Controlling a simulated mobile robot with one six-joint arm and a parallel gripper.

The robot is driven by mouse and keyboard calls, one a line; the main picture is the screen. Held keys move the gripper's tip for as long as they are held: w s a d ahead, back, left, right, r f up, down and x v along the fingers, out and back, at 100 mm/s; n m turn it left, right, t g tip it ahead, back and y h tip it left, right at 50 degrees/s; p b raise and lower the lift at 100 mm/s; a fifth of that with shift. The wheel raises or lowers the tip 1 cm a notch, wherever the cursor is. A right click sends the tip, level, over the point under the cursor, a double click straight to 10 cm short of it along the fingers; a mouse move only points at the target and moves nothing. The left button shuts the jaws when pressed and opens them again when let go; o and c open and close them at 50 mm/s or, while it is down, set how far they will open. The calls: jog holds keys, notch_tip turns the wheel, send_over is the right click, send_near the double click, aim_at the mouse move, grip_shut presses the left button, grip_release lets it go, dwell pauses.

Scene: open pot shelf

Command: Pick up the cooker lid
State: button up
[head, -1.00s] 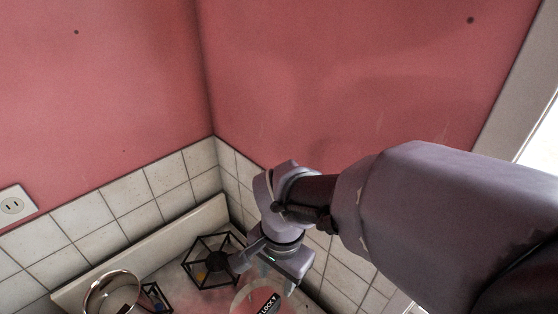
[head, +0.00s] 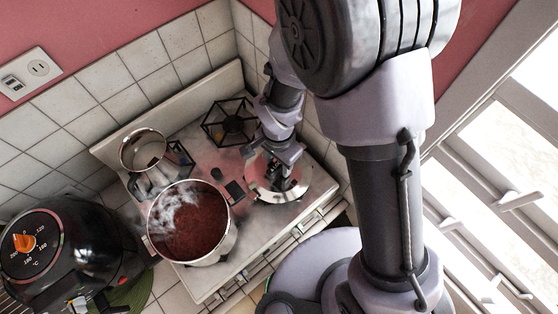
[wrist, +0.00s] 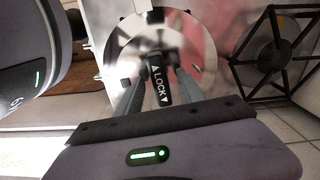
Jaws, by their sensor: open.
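The cooker lid (head: 255,180) is a shiny round metal disc lying flat on the right front of the stovetop. It also shows in the wrist view (wrist: 124,45), with a black handle (wrist: 160,88) marked LOCK across its middle. My gripper (wrist: 158,66) is open over the lid, with one finger on each side of the handle. I cannot tell whether the fingers touch the handle. In the head view my gripper (head: 285,168) partly hides the lid and handle.
A large pot (head: 225,240) with reddish-brown contents stands left of the lid, and a smaller pot (head: 128,155) behind it. A black burner grate (head: 226,118) lies behind the lid. A black air fryer (head: 85,245) stands at the far left. Tiled walls close off the back.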

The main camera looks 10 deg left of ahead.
jog(key=shift+f, duration=0.45)
grip_shut()
dwell(1.1)
